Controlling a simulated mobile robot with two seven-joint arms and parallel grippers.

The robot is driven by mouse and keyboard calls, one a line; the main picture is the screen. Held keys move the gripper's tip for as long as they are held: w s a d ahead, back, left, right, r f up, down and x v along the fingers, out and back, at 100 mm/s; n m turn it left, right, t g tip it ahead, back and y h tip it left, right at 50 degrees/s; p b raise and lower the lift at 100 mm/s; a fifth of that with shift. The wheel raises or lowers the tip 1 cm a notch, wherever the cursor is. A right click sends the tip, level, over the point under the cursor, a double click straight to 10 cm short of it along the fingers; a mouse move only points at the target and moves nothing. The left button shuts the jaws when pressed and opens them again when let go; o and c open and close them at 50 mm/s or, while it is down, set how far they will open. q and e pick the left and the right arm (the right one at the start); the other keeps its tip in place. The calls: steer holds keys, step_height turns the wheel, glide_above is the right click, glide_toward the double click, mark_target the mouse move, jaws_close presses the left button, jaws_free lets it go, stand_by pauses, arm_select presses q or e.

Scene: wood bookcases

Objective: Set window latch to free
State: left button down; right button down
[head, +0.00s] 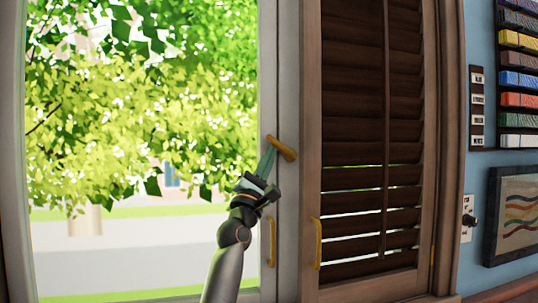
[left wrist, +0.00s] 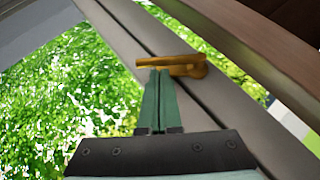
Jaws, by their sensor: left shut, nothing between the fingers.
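The window latch (head: 283,148) is a small yellow-gold handle on the pale window frame (head: 287,60), beside the edge of the glass. It sits slanted, its left end higher than its right in the head view. In the left wrist view the latch (left wrist: 178,65) lies just past my fingertips. My left gripper (head: 268,152) is shut with nothing between its green fingers. Its fingertips (left wrist: 160,72) are at the latch's left part, touching or very close; I cannot tell which. My right gripper is in neither view.
A yellow pull handle (head: 271,242) is on the frame below the latch. A dark louvred shutter (head: 365,150) with its own yellow handle (head: 316,243) stands to the right. A framed picture (head: 515,215) and a rack of coloured items (head: 520,80) hang on the blue wall.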

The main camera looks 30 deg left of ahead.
arm_select(q)
steer(key=shift+h, duration=0.3)
steer(key=shift+r+m+h+p, duration=0.25)
steer(key=shift+m+h+p, duration=0.15)
steer(key=shift+m+p, duration=0.1)
